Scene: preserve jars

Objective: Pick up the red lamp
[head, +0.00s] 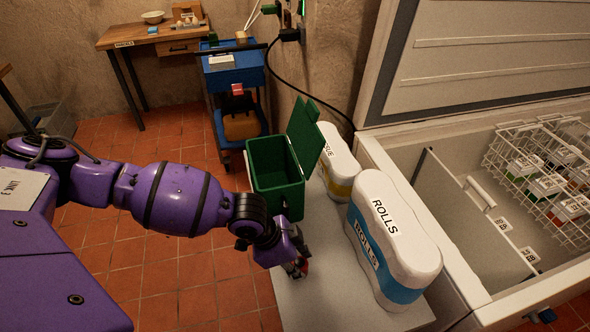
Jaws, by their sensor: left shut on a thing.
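My left gripper (297,268) reaches in from the left, over the pale grey top beside the green box. It is shut on a small red thing, the red lamp (304,265), at its fingertips. Most of the lamp is hidden by the gripper, and I cannot tell whether it touches the surface. My right gripper is not in view.
An open green box (274,168) stands just behind the gripper. A white and blue pack of rolls (385,240) stands to its right, with a yellow and white pack (338,165) behind. An open chest freezer (440,180) fills the right. A blue cart (233,75) stands at the back.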

